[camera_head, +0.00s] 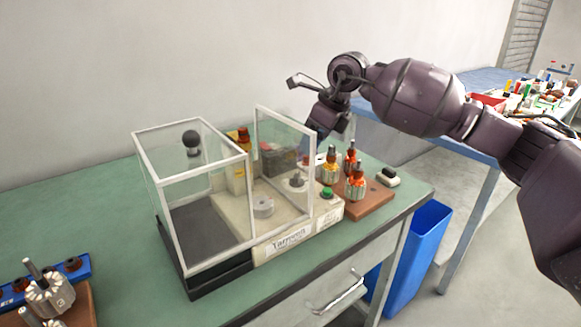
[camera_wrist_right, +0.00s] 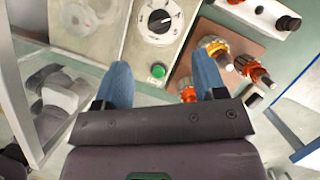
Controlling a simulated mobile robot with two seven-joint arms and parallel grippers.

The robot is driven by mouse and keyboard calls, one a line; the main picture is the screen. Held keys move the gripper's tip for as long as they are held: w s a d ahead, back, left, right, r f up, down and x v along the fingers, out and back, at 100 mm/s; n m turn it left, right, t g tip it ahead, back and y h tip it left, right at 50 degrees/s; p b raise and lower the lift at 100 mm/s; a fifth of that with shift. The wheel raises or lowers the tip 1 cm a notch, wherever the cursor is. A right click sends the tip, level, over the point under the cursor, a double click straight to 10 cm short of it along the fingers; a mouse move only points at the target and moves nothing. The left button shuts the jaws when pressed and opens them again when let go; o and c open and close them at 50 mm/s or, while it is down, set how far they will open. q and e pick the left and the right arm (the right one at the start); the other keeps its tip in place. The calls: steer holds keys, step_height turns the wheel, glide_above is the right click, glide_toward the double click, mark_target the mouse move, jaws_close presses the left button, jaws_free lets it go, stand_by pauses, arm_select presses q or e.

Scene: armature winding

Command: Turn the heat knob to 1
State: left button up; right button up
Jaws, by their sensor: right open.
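The heat knob (camera_wrist_right: 159,21) is a round black knob with a white mark, on a white dial with numbers, at the top of the right wrist view. Which number it points at is too small to read surely. My right gripper (camera_wrist_right: 163,82) is open and empty. Its two blue fingers lie apart either side of the button in the picture, short of the knob. My left gripper is out of view.
A glass-walled machine (camera_head: 192,271) stands on the green table (camera_head: 125,222), its clear door (camera_head: 287,160) upright beside my right gripper. Several orange-topped armatures stand on a brown board (camera_wrist_right: 248,45) close to the panel. A blue bin (camera_head: 417,250) stands below.

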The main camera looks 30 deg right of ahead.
steer(key=x, duration=0.2)
steer(key=b+x, duration=0.1)
steer(key=x, duration=0.1)
steer(key=shift+s+f, duration=0.1)
steer(key=shift+s, duration=0.15)
steer(key=b+x, duration=0.1)
steer(key=x, duration=0.4)
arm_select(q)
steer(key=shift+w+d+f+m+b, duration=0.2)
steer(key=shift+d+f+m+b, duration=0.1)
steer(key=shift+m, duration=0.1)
arm_select(e)
steer(key=shift+w+a+f, duration=0.15)
steer(key=shift+w+f, duration=0.2)
steer(key=shift+f, duration=0.25)
steer(key=c, duration=0.9)
steer(key=shift+n+g+y, duration=0.4)
steer(key=shift+n, duration=1)
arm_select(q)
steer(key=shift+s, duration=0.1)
